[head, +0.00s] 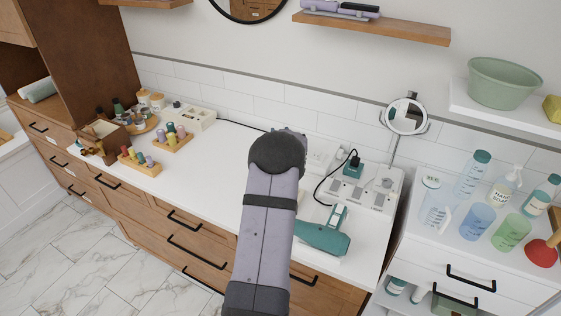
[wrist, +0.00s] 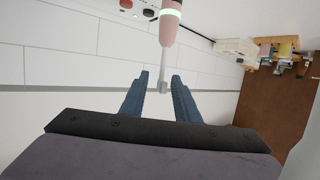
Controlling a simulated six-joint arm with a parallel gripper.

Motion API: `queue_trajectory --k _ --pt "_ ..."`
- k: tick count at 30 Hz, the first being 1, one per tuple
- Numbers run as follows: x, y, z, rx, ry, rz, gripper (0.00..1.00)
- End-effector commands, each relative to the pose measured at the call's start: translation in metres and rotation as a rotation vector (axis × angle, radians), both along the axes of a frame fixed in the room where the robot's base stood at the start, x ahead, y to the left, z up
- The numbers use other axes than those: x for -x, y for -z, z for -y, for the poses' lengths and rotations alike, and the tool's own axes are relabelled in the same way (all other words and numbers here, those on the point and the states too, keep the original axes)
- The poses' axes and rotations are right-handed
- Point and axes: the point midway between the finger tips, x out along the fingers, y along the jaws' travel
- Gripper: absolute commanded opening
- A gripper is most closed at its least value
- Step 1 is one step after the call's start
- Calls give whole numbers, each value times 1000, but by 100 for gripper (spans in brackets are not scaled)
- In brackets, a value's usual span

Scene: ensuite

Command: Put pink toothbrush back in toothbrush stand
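The pink toothbrush (wrist: 169,28) shows at the top of the wrist view, with a glowing green ring on its pink handle. Its thin pale shaft runs down the picture, and its end lies between the two fingers of my gripper (wrist: 159,77). The fingers are apart, and a gap shows beside the shaft, so I see no grip on it. The toothbrush's lower handle is cut off by the frame edge. In the head view my arm hides the gripper and the toothbrush. I cannot make out the toothbrush stand for certain in either view.
On the white counter (head: 228,160), a white unit (head: 375,194) with a black cord and a teal hair dryer (head: 322,236) lie right of my arm. A round mirror (head: 406,117) stands behind. Bottles and wooden racks (head: 172,143) fill the left end. Tiled wall is close behind.

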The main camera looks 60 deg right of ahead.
Motion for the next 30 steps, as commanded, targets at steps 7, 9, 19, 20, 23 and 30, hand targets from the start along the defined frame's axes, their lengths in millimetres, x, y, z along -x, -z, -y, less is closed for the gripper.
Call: queue_trajectory --k 7,9,19,20,23,30 --pt "-1 1 1 0 0 0 29" --pt "-1 1 1 0 0 0 17" --pt "-1 1 1 0 0 0 0" --pt "-1 1 1 0 0 0 0" --pt "-1 0 1 0 0 0 0" --pt "0 0 1 0 0 0 0"
